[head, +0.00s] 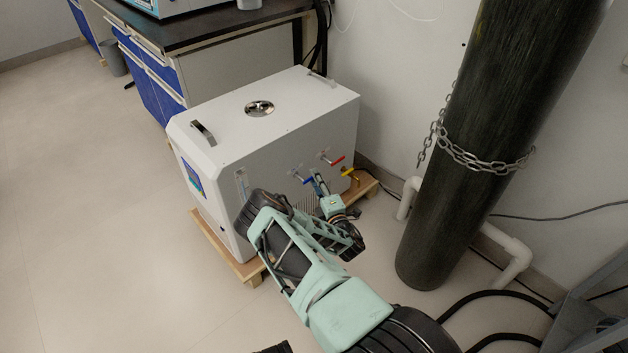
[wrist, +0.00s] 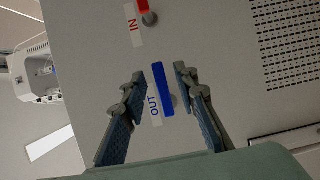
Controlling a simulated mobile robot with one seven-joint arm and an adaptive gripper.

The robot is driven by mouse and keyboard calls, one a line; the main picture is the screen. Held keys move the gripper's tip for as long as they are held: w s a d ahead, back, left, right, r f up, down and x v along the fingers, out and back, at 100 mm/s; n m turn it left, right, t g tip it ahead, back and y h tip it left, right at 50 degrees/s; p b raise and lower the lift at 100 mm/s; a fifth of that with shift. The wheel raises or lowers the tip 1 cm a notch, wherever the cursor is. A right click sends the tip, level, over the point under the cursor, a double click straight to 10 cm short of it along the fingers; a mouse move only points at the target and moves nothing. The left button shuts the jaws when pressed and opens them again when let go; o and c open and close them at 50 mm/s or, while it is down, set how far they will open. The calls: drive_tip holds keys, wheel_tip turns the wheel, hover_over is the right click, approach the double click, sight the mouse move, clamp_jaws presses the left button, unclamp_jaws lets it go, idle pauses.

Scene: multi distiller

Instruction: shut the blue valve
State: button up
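The blue valve handle (wrist: 163,88) lies between my two fingers in the wrist view, next to a label reading OUT. Its long side runs nearly along the fingers. It also shows in the head view (head: 309,180) on the side of the white distiller (head: 300,125). My gripper (wrist: 161,72) is open, with a finger on each side of the handle and a visible gap to each. In the head view my gripper (head: 318,184) is close to the handle. I cannot tell how deep the fingers reach around it.
A red valve handle (head: 337,161) labelled IN and a yellow one (head: 348,172) sit nearby on the same panel. The distiller stands on a wooden pallet (head: 246,269). A chained dark gas cylinder (head: 455,190) and white pipes (head: 515,268) stand to the right. Floor at left is clear.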

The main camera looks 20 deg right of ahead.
drive_tip(key=shift+w, duration=1.1)
clamp_jaws()
